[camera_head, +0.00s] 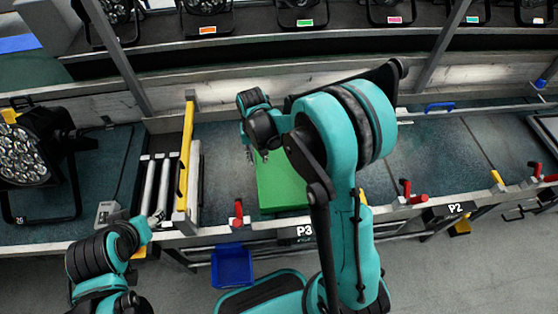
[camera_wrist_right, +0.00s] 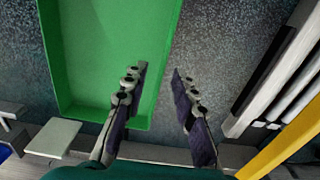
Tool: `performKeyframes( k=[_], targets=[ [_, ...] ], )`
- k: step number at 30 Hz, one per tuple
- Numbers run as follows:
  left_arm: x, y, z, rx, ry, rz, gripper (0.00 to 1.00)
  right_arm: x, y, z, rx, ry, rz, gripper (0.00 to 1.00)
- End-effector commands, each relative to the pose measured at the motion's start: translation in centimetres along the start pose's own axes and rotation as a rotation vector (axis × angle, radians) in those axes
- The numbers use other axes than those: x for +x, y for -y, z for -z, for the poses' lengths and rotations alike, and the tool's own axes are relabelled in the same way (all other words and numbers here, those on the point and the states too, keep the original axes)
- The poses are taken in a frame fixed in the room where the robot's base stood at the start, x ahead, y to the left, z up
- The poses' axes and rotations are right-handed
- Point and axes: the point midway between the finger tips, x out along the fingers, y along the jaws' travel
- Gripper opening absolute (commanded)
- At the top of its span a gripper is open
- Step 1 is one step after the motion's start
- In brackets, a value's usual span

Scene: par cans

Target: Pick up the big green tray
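The big green tray (camera_head: 278,187) lies on the bench behind the P3 label, partly hidden by my right arm in the head view. In the right wrist view the tray (camera_wrist_right: 85,75) fills the upper left, with its right wall and near end visible. In the head view the right gripper (camera_head: 257,155) is at the tray's far left corner. My left gripper (camera_head: 156,220) is low at the left, its fingers unclear.
A roller rack with a yellow bar (camera_head: 186,155) stands left of the tray. Red clamps (camera_head: 238,212) line the bench's front edge. A blue bin (camera_head: 231,266) hangs below. A large par can (camera_head: 25,155) stands at far left; more line the back shelf. Bench right of my arm is mostly clear.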

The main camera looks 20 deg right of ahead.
Motion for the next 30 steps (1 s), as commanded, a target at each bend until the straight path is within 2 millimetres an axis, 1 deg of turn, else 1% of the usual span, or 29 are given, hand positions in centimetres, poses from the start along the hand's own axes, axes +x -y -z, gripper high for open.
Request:
performKeyframes(
  k=[2, 9, 13, 18, 21, 28, 29, 30],
  targets=[
    [-0.1, 0.0, 0.1, 0.0, 0.0, 0.0, 0.54, 0.6, 0.1, 0.2, 0.005, 0.01, -0.003, 0.28],
    [0.8, 0.0, -0.6, 0.0, 0.0, 0.0, 0.54, 3.5, 0.2, 0.2, 0.007, 0.015, -0.005, 0.28],
    [1.3, 0.0, -0.9, 0.0, 0.0, 0.0, 0.54, 4.5, 0.5, 0.3, 0.006, 0.014, -0.005, 0.28],
    [2.5, 0.0, -1.8, 0.0, 0.0, 0.0, 0.54, 7.3, 1.0, 0.4, 0.006, 0.014, -0.005, 0.28],
    [2.8, 0.0, -2.0, 0.0, 0.0, 0.0, 0.54, 8.4, 0.9, 0.4, 0.007, 0.013, -0.005, 0.28],
    [2.7, 0.0, -1.9, 0.0, 0.0, 0.0, 0.54, 8.4, 0.9, 0.4, 0.007, 0.013, -0.004, 0.28],
    [2.7, 0.0, -1.9, 0.0, 0.0, 0.0, 0.54, 8.4, 0.9, 0.4, 0.007, 0.013, -0.004, 0.2],
    [2.7, 0.0, -1.9, 0.0, 0.0, 0.0, 0.54, 8.4, 0.9, 0.4, 0.006, 0.013, -0.004, 0.09]
  ],
)
